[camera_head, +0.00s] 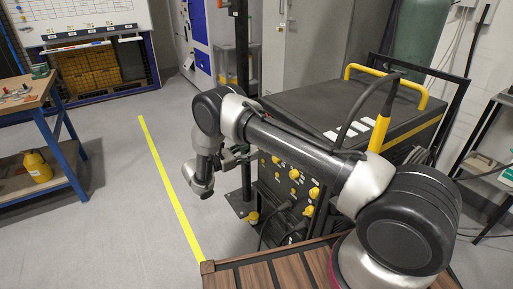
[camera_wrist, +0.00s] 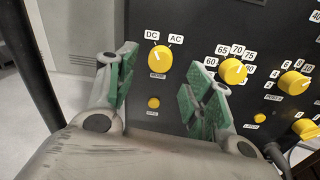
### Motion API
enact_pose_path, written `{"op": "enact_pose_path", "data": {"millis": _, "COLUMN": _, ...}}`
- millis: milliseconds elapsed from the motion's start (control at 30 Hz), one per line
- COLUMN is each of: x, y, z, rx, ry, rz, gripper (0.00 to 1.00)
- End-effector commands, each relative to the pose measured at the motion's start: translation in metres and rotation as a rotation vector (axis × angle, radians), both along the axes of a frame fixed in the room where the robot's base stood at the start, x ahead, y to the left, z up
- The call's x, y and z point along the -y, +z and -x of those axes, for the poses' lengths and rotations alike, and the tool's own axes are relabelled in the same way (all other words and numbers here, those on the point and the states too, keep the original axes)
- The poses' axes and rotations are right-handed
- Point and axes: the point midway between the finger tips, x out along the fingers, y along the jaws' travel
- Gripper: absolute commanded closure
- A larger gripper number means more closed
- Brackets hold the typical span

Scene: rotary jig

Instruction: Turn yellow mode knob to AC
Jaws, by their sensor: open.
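The yellow mode knob (camera_wrist: 158,60) sits on the dark panel in the wrist view, under the white labels DC (camera_wrist: 152,36) and AC (camera_wrist: 176,38). Its pale pointer line leans up and left, toward DC. My gripper (camera_wrist: 160,92) is open, with green-padded fingers apart, one at the left and one at the right of the knob's column. The fingers appear in front of the panel and nothing is between them; I cannot tell the exact gap to the knob. In the head view my gripper (camera_head: 235,157) is beside the machine's front panel, and the mode knob is not clearly made out.
A second yellow knob (camera_wrist: 233,71) with number labels is close to the right finger. More yellow knobs (camera_wrist: 293,84) are farther right. A small yellow button (camera_wrist: 153,103) is below the mode knob. The dark machine (camera_head: 330,105) has a yellow handle. Open floor (camera_head: 120,200) lies left.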

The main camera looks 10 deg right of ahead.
Motion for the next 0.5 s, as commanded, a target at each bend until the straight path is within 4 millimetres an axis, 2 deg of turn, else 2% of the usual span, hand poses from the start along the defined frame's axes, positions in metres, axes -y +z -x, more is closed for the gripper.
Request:
{"op": "enact_pose_path", "data": {"millis": 100, "x": 0.02, "y": 0.0, "z": -0.007, "rx": -0.001, "ry": -0.003, "rz": -0.001, "gripper": 0.48}}
{"op": "enact_pose_path", "data": {"millis": 233, "x": 0.035, "y": 0.0, "z": -0.013, "rx": 0.0, "ry": -0.002, "rz": 0.0, "gripper": 0.48}}
{"op": "enact_pose_path", "data": {"millis": 500, "x": 0.043, "y": 0.0, "z": -0.016, "rx": 0.0, "ry": -0.001, "rz": -0.002, "gripper": 0.48}}
